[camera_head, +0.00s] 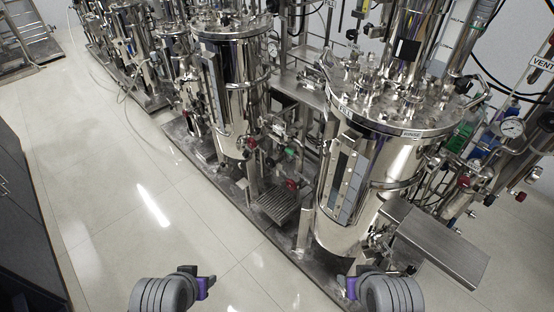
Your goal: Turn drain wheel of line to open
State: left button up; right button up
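Several small valve wheels show on the pipework. A red wheel (291,185) sits low between the two nearest steel vessels, with a green wheel (290,152) just above it. Another red wheel (251,143) is beside the middle vessel, and a red one (463,181) is at the right. I cannot tell which is the drain wheel, nor how far any is turned. My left gripper (204,284) and my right gripper (349,287) are at the bottom of the view, above the floor and skid edge, apart from all wheels. Their finger gaps are not clear.
The large near vessel (385,165) and the middle vessel (238,85) stand on a low skid (232,192). A grated step (279,203) and a steel shelf (440,245) jut out. The tiled floor (120,190) at left is clear, with a dark cabinet (28,230) at its edge.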

aim_at(272, 164)
jog(key=i+j+u, duration=0.1)
jog(key=i+j, duration=0.2)
jog(key=i, duration=0.2)
jog(key=i+j+u, duration=0.1)
jog(key=i+j, duration=0.15)
jog(key=i, duration=0.2)
